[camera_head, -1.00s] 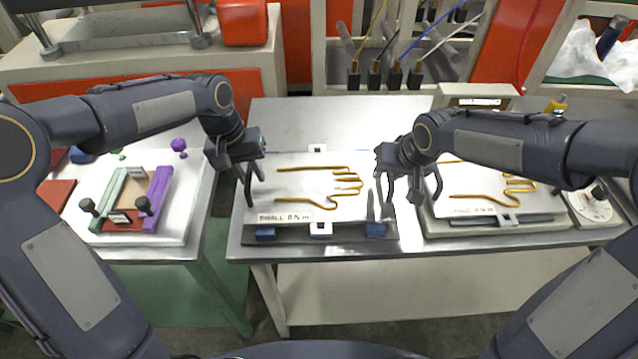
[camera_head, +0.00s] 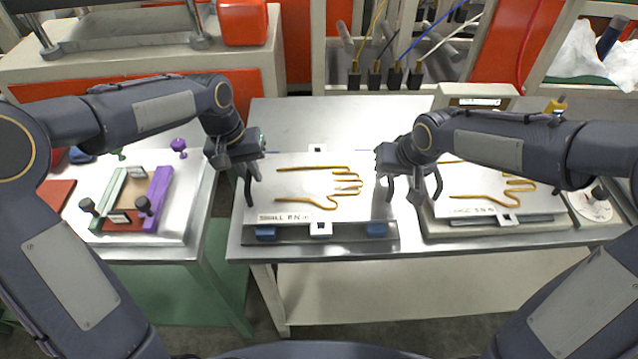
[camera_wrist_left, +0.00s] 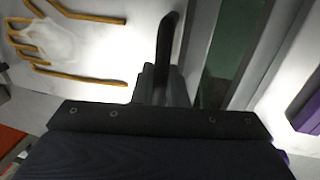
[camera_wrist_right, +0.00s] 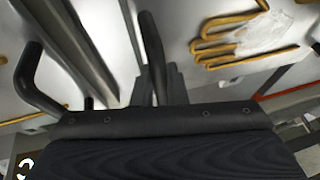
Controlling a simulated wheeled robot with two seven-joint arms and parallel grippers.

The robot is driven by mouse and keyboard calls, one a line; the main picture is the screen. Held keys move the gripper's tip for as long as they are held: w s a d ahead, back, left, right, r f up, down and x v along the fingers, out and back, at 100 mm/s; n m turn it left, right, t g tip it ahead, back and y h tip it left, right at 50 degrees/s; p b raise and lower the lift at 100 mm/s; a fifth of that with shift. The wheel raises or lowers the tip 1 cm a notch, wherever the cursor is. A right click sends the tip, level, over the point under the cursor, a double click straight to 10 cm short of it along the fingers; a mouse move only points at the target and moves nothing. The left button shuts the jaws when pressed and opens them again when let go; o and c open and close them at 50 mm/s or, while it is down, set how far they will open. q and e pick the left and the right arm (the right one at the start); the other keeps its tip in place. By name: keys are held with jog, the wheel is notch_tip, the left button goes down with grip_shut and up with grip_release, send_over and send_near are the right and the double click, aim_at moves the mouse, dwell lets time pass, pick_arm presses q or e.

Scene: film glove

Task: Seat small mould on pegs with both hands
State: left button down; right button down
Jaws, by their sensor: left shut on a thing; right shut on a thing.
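The small mould (camera_head: 300,185) is a pale plate with a gold wire hand outline and a "SMALL" label, in the middle of the head view. It lies level over a low base (camera_head: 345,243) with blue blocks (camera_head: 265,232) at its front. The pegs cannot be made out, nor whether the plate touches the base. My left gripper (camera_head: 251,184) is shut on the mould's left edge; that edge also shows in the left wrist view (camera_wrist_left: 105,58). My right gripper (camera_head: 410,190) is at the mould's right edge and shut on it. Its fingers show in the right wrist view (camera_wrist_right: 95,65).
A larger wire-hand plate (camera_head: 480,190) lies close to the right of my right gripper. A tray with a green and purple frame (camera_head: 158,195) is on the left table. The metal table is bare behind the mould.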

dwell(0.7)
